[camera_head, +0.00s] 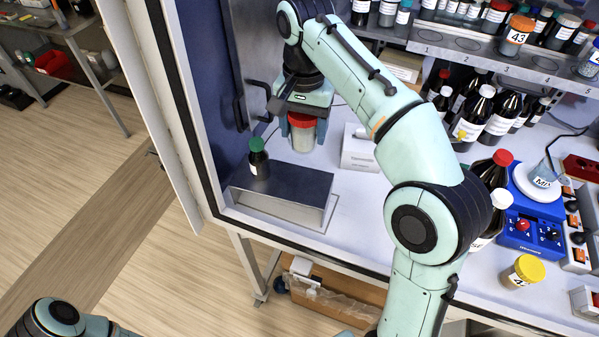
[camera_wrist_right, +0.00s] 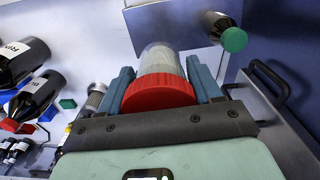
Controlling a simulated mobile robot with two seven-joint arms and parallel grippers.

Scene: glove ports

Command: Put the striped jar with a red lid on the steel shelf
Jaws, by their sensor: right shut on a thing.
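A jar with a red lid (camera_head: 302,137) is between the fingers of my right gripper (camera_head: 301,122), which is shut on it at the lid. In the right wrist view, the jar's pale body (camera_wrist_right: 160,58) points away from the fingers; stripes are not clear. The jar is over the white bench near the left wall; I cannot tell whether it touches the surface. A steel shelf (camera_head: 455,42) with numbered round spots runs along the back right, and a jar labelled 43 (camera_head: 516,36) stands on it. My left gripper is out of view.
A low steel stand (camera_head: 300,184) with a green-capped bottle (camera_head: 259,158) is in front of the jar. A white box (camera_head: 358,152) is to its right. Dark bottles (camera_head: 487,107) crowd below the shelf. A blue device (camera_head: 533,222) and a yellow-lidded jar (camera_head: 525,270) stand at right.

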